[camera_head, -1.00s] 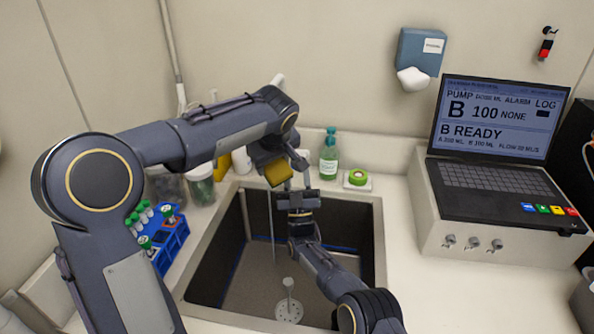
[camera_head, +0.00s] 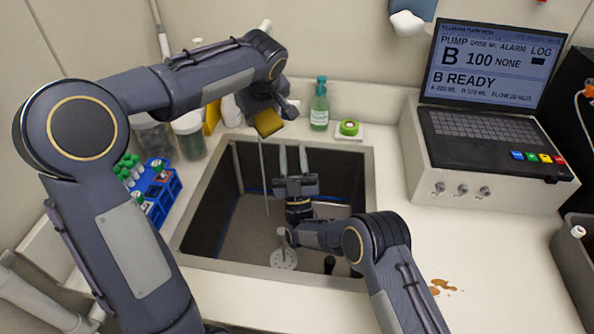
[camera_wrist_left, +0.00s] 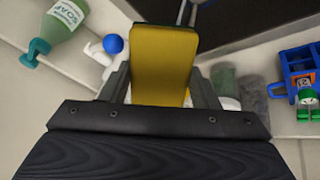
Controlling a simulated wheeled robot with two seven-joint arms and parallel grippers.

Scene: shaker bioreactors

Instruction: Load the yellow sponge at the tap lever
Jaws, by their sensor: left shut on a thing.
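My left gripper (camera_head: 270,112) is shut on the yellow sponge (camera_head: 268,123), holding it above the sink's back edge. In the left wrist view the sponge (camera_wrist_left: 165,62) stands between the two fingers. My right gripper (camera_head: 293,152) is open and empty over the sink, its fingers pointing up, apart from the sponge and to its lower right. The tap lever cannot be made out in the head view, where my left arm covers that area. A blue ball (camera_wrist_left: 113,44) on a white part shows beside the sponge in the left wrist view; I cannot tell whether it is the lever.
The sink (camera_head: 369,200) lies below both grippers. Lidded jars (camera_head: 188,130) and a blue tube rack (camera_head: 165,200) are left. The laptop (camera_head: 480,140) is right.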

